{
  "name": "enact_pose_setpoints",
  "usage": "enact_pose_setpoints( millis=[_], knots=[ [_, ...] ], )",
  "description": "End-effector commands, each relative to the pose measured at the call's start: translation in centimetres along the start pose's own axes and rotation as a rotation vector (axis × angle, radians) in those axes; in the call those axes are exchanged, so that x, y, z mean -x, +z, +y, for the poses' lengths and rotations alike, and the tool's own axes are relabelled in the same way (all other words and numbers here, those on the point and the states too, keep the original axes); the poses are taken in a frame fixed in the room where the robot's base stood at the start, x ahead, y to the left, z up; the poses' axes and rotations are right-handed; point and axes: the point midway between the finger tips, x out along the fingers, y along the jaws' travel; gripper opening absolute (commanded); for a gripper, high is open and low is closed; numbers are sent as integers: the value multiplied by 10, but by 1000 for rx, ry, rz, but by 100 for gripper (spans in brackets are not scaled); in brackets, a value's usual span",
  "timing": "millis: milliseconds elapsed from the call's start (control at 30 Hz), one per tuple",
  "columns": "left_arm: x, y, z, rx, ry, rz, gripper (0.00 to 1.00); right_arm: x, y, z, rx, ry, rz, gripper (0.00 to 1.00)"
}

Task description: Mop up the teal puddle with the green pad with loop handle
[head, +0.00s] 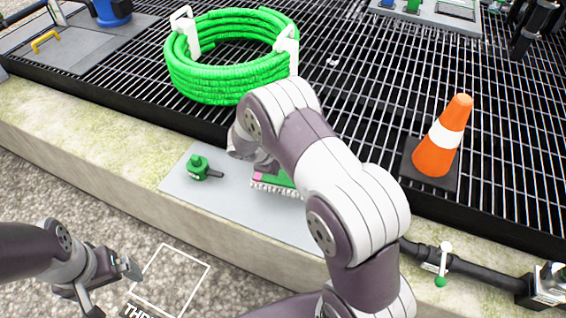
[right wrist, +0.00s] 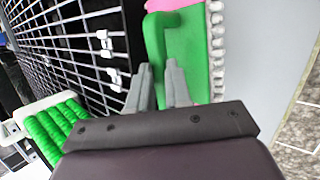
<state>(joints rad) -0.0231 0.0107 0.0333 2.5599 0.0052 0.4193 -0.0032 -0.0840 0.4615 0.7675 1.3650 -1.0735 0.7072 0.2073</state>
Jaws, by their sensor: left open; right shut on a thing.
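The green pad (head: 271,181) lies on a grey plate (head: 225,205) on the concrete ledge, with a white fringe along its edge and a pink patch at one end. My arm hides part of it. In the right wrist view the pad (right wrist: 184,50) shows its green loop handle (right wrist: 153,40) between the fingers of my right gripper (right wrist: 160,72), which is shut on it. I see no teal puddle; my arm and the pad cover part of the plate. My left gripper (head: 112,287) is open and empty over the gravel at lower left.
A green valve-like fitting (head: 198,167) stands on the plate left of the pad. A coiled green hose (head: 225,85) and an orange cone (head: 437,150) stand on the black grating behind. A dark pipe (head: 470,281) runs at lower right.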

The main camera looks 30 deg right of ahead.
Motion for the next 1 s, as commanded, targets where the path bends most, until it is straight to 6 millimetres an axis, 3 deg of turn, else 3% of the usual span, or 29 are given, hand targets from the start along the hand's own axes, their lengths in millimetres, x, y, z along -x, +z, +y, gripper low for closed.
enact_pose_setpoints(
  millis=[33,367,633,1000],
  knots=[
    [8,-1,0,0,0,0,100,8,2,5,0,1,0,0],
    [8,-1,0,0,0,0,100,8,2,5,-1,0,0,0],
    [30,-4,0,0,0,0,100,31,10,20,-1,0,0,0],
    [35,-4,0,0,0,0,100,38,9,22,6,2,5,0]
  ],
)
